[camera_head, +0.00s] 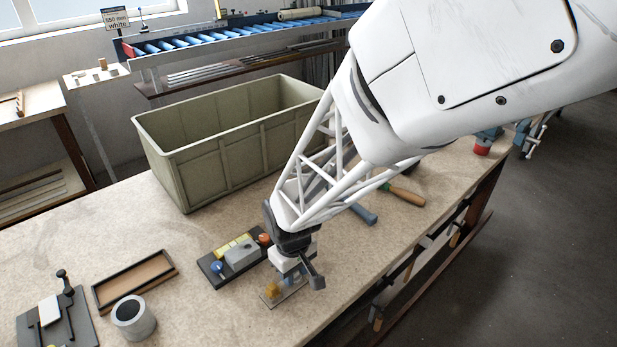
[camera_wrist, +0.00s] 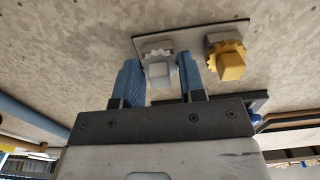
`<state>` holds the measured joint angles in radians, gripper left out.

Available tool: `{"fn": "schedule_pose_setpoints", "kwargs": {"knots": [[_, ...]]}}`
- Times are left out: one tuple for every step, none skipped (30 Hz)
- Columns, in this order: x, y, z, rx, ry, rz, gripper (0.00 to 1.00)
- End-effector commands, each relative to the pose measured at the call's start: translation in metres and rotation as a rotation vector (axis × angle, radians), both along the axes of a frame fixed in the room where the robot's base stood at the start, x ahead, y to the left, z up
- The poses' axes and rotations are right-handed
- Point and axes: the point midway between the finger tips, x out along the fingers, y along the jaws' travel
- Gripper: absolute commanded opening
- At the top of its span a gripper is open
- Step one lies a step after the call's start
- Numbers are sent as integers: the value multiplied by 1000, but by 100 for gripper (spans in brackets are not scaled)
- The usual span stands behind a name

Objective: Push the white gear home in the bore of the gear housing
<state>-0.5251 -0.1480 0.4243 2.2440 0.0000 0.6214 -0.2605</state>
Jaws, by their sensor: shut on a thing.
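The white gear (camera_wrist: 158,50) sits between my two blue finger pads in the wrist view, with a square pale block on its upper end. My gripper (camera_wrist: 160,72) is shut on it. The gear is over or in a thin grey plate (camera_wrist: 192,35), which appears to be the gear housing. A yellow gear (camera_wrist: 226,48) stands on the same plate beside it. In the head view my gripper (camera_head: 291,280) points down at the plate (camera_head: 291,299) near the table's front edge, with the yellow gear (camera_head: 271,290) to its left. The bore and the gear's depth are hidden.
A dark fixture with a grey block (camera_head: 240,253) lies close behind and left of the plate. A large green bin (camera_head: 218,158) stands behind. A brown tray (camera_head: 133,281), a grey cylinder (camera_head: 133,318) and a wooden-handled tool (camera_head: 405,195) lie on the table (camera_head: 200,317).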

Motion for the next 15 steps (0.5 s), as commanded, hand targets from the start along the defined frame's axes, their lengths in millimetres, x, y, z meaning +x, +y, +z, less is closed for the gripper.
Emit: {"fn": "schedule_pose_setpoints", "kwargs": {"knots": [[0,0,1,1,-1,0,14],[0,0,1,1,-1,0,14],[0,0,2,1,-1,0,14],[0,0,3,1,-1,0,14],[0,0,5,1,-1,0,14],[0,0,7,1,-1,0,14],[0,0,9,1,-1,0,14],[0,0,11,1,-1,0,14],[0,0,14,1,-1,0,14],[0,0,17,1,-2,0,14],[0,0,20,1,-3,0,14],[0,0,25,1,-3,0,14],[0,0,29,1,-3,0,14],[1,0,33,1,-3,0,14],[-1,0,38,1,-2,0,14]]}}
